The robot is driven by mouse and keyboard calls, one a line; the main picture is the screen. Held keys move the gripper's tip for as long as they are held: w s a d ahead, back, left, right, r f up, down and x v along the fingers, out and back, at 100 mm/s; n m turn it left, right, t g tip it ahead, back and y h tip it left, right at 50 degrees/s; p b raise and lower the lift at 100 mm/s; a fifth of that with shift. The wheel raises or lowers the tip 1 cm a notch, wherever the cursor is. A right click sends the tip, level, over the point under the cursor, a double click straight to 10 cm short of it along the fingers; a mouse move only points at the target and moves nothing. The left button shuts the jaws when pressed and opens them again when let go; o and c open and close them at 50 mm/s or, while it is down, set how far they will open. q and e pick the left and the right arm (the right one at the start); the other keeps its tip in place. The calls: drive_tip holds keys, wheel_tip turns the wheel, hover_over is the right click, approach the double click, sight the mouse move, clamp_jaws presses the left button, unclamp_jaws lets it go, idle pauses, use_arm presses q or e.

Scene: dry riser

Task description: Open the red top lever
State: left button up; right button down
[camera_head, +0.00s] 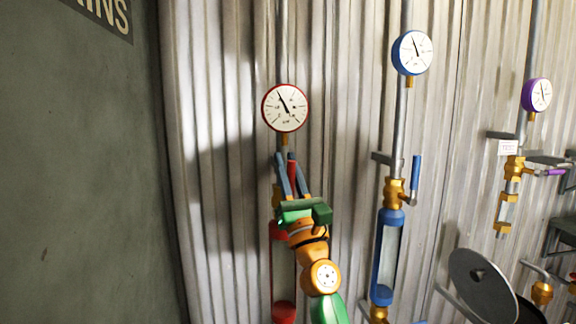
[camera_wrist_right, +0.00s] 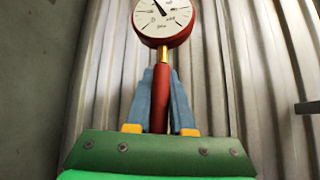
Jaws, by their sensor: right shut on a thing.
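The red top lever (camera_head: 291,172) stands upright below the red-rimmed gauge (camera_head: 285,108) on the left riser. My right gripper (camera_head: 289,160) is shut on the red lever, with a blue-grey finger on each side of it. In the right wrist view the lever (camera_wrist_right: 161,98) shows between the two fingers (camera_wrist_right: 161,75), and the red gauge (camera_wrist_right: 163,18) is just above. The brass valve body behind the gripper is mostly hidden. My left gripper is not in view.
A blue riser with a blue gauge (camera_head: 412,53) and an upright blue lever (camera_head: 416,172) stands to the right. Farther right is a purple gauge (camera_head: 536,95) with a purple lever (camera_head: 555,172). A grey wall (camera_head: 80,170) borders the left side.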

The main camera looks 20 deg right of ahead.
sight(293, 183)
drive_tip(key=shift+s+r, duration=0.1)
drive_tip(key=shift+r, duration=0.15)
drive_tip(key=c, duration=1)
unclamp_jaws()
drive_tip(key=shift+o, duration=1.1)
drive_tip(key=shift+f, duration=0.15)
drive_tip(key=v, duration=0.7)
